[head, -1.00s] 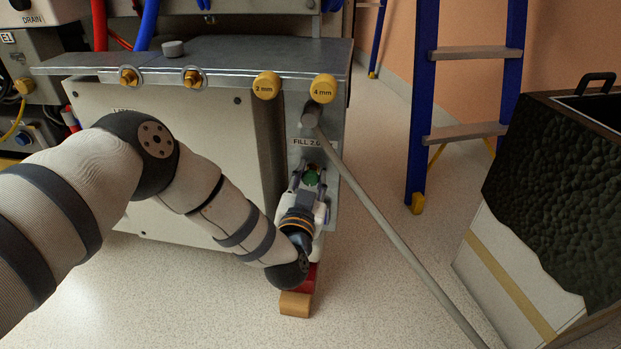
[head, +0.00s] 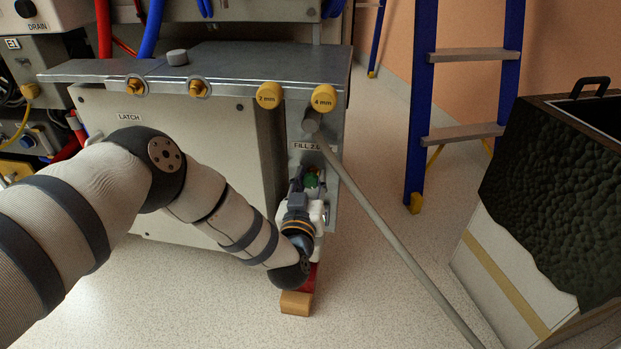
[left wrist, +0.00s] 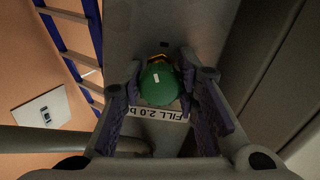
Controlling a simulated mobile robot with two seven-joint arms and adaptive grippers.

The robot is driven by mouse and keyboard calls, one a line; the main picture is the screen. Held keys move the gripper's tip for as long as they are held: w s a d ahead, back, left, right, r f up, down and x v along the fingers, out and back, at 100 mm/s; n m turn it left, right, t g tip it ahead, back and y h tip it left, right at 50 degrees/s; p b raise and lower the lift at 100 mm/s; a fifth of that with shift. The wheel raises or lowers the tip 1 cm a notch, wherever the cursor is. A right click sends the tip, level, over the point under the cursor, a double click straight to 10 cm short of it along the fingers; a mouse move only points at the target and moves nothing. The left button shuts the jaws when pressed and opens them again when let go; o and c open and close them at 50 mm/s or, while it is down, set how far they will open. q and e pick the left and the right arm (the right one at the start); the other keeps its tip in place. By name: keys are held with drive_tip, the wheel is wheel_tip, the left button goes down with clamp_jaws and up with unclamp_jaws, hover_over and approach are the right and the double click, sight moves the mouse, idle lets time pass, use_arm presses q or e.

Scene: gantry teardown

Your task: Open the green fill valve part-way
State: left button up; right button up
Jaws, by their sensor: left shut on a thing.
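The green fill valve (head: 312,180) is a round knob on the grey upright panel, below the "FILL 2.0" label (head: 306,146). My left gripper (head: 306,179) reaches it from below and in front, and partly hides it in the head view. In the left wrist view the green knob (left wrist: 158,86), with a small white mark on it, sits between the two fingers (left wrist: 160,88). The gripper is shut on the knob. The label shows upside down behind it. My right gripper is in neither view.
A grey pole (head: 390,240) slants from the panel down to the floor, close to the right of the valve. Yellow "2 mm" (head: 268,95) and "4 mm" (head: 323,98) knobs sit above. A blue ladder (head: 422,100) and a dark-covered box (head: 550,190) stand right.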

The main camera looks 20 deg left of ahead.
use_arm(q)
drive_tip(key=shift+n, duration=0.5)
drive_tip(key=shift+f, duration=0.1)
drive_tip(key=o, duration=1.2)
drive_tip(key=shift+c, duration=0.2)
drive_tip(key=s+d, duration=0.2)
drive_tip(key=s, duration=1)
drive_tip(key=shift+d, duration=0.15)
